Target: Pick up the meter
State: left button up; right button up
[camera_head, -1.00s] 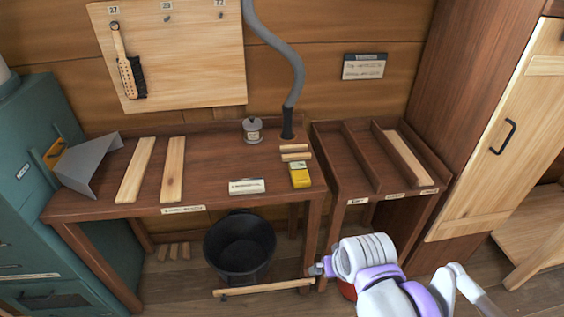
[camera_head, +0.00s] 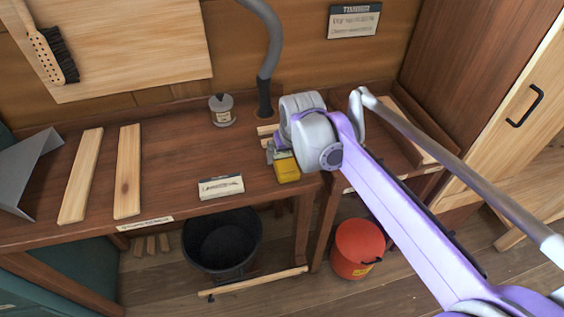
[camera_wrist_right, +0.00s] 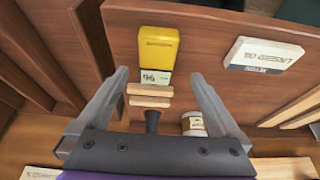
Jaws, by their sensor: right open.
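The meter, a small yellow block with a pale face, lies near the front right of the wooden bench. It shows in the head view (camera_head: 287,171), partly covered by my right gripper (camera_head: 275,153). In the right wrist view the meter (camera_wrist_right: 158,47) lies just beyond and between the two spread fingertips of the right gripper (camera_wrist_right: 159,76). The right gripper is open and nothing is between its fingers. It is above the bench, and I cannot tell its exact height. My left gripper is not in view.
Two small wood strips (camera_wrist_right: 150,96) lie beside the meter. A labelled white box (camera_head: 221,187), a lidded jar (camera_head: 222,110) and a grey hose (camera_head: 268,60) share the bench. A divided tray stand is at right. A black bucket (camera_head: 205,252) and red bucket (camera_head: 358,250) stand below.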

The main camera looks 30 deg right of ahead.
aim_at(286, 165)
jog(key=x, duration=0.7)
jog(key=shift+d+f+b, duration=0.2)
jog(key=shift+b, duration=0.2)
jog(key=shift+r, duration=0.1)
jog(key=c, duration=1.4)
